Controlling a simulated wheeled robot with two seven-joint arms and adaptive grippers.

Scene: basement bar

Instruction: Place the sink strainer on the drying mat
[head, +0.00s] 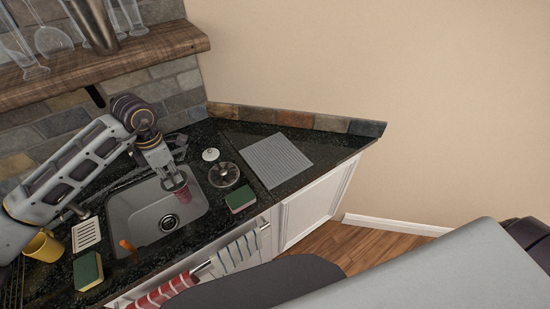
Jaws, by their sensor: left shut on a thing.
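My left gripper (174,181) is over the sink (132,209), shut on a small dark red, cup-like thing (184,195). It is too small to tell whether this is the sink strainer. A round, dark, metallic rimmed thing (223,175) with a central knob lies on the counter right of the sink; it also has a strainer-like look. The grey ribbed drying mat (276,161) lies flat and bare on the counter, to the right of the gripper. My right gripper is not in view.
A green and tan sponge (241,199) lies near the front edge, below the mat. A small white round thing (210,154) stands left of the mat. At left are a yellow cup (43,247), a white slotted dish (86,234) and another sponge (88,271). A wooden shelf (110,63) overhangs.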

